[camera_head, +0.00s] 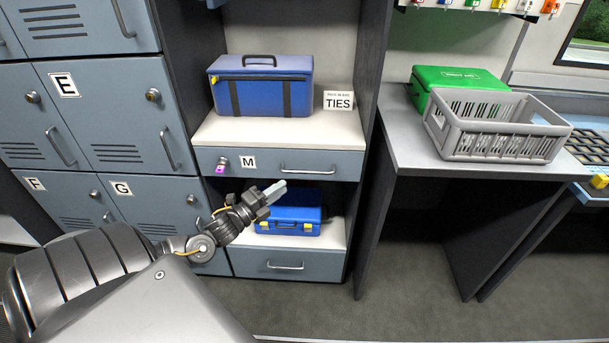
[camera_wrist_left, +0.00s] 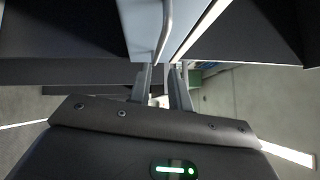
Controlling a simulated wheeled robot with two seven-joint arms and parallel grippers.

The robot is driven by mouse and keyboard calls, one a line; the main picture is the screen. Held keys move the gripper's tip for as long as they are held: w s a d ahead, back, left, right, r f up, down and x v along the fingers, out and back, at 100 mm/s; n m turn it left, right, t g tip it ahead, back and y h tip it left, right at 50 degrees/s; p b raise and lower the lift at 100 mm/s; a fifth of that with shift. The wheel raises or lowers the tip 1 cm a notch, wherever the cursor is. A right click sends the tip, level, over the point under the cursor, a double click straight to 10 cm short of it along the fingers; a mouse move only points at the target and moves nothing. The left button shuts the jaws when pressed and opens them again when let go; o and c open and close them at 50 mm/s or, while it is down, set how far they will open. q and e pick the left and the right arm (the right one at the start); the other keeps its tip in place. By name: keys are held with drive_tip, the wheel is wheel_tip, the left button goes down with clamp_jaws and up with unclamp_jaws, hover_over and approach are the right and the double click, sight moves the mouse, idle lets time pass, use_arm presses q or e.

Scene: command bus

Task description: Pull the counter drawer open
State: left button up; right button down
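The counter drawer (camera_head: 262,164) is a grey-blue front marked M, under the pale counter shelf. It looks closed. Its silver bar handle (camera_head: 308,171) is on the right half of the front. My left gripper (camera_head: 279,189) is just below and left of the handle and looks apart from it. In the left wrist view, a silver bar handle (camera_wrist_left: 166,25) on a pale front is just beyond the fingertips of my left gripper (camera_wrist_left: 162,75). The fingers are spread with a gap and nothing gripped between them. My right gripper is not in view.
A key with a purple tag (camera_head: 221,165) hangs at the drawer's left. A blue toolbox (camera_head: 262,88) and a TIES sign (camera_head: 339,101) stand on the shelf above. A blue case (camera_head: 289,215) sits below. The floor (camera_head: 390,275) in front is clear.

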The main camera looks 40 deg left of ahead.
sight(305, 172)
use_arm(q)
drive_tip(key=w, duration=0.3)
drive_tip(key=w+d+r, duration=0.1)
drive_tip(key=w, duration=0.6)
drive_tip(key=shift+w+d+r+p, duration=0.15)
drive_tip(key=shift+w+d+p, duration=0.05)
drive_tip(key=shift+d+p, duration=0.1)
drive_tip(key=shift+c, duration=0.4)
drive_tip(key=shift+a, duration=0.1)
clamp_jaws()
